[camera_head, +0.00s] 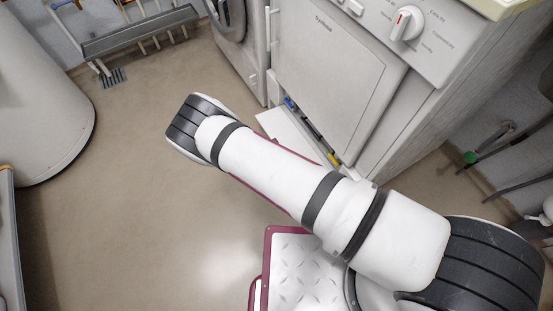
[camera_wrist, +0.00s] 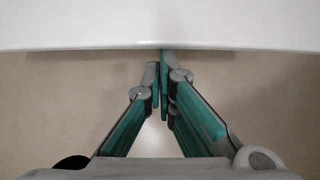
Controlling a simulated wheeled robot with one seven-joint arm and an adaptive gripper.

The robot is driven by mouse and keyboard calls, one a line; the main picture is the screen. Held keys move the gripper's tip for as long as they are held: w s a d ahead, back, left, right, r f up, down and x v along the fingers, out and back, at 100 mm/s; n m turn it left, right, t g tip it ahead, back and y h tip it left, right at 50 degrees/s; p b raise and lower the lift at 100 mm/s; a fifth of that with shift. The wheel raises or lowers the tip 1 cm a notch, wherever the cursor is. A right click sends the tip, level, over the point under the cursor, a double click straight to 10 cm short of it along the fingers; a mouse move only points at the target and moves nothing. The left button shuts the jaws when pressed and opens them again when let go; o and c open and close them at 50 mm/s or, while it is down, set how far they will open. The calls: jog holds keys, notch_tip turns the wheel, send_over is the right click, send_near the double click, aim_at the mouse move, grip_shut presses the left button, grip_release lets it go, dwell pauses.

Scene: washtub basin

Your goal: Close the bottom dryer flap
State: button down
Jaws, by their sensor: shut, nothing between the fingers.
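The white dryer (camera_head: 335,65) stands at the upper right in the head view. Its bottom flap (camera_head: 282,128) is open and folded outward, low near the floor. The opening behind it shows small blue and yellow parts. My arm hides part of the flap. In the wrist view a white panel (camera_wrist: 160,22), apparently the flap, fills the top with its edge running across. My gripper (camera_wrist: 161,62) is shut and empty, its teal-padded fingertips at that edge. I cannot tell whether they touch it. The gripper is hidden in the head view.
A grey machine with a round door (camera_head: 238,50) stands left of the dryer. A large white cylinder (camera_head: 35,95) is at the far left. A wall rack (camera_head: 140,32) is at the upper left. The brown floor (camera_head: 130,210) on the left is clear.

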jog(key=w+d+r+p, duration=0.2)
jog(key=d+r+p, duration=0.1)
jog(key=r, duration=0.3)
jog(key=w+d+r+g+y+p, duration=0.1)
jog(key=w+d+r+p, duration=0.2)
jog(key=r, duration=0.4)
jog(key=d+p, duration=0.1)
jog(key=p, duration=0.1)
jog(key=shift+d+p, duration=0.15)
jog(key=shift+p, duration=0.2)
jog(key=shift+f, duration=0.1)
dwell(0.9)
notch_tip(320, 180, down, 4)
jog(key=b, duration=0.4)
jog(key=shift+f, duration=0.25)
jog(key=s+a+r+p, duration=0.3)
jog(key=s+a+r, duration=0.1)
jog(key=a+r, duration=0.2)
jog(key=shift+s+a+r+p, duration=0.2)
jog(key=shift+r+p, duration=0.1)
jog(key=shift+r, duration=0.25)
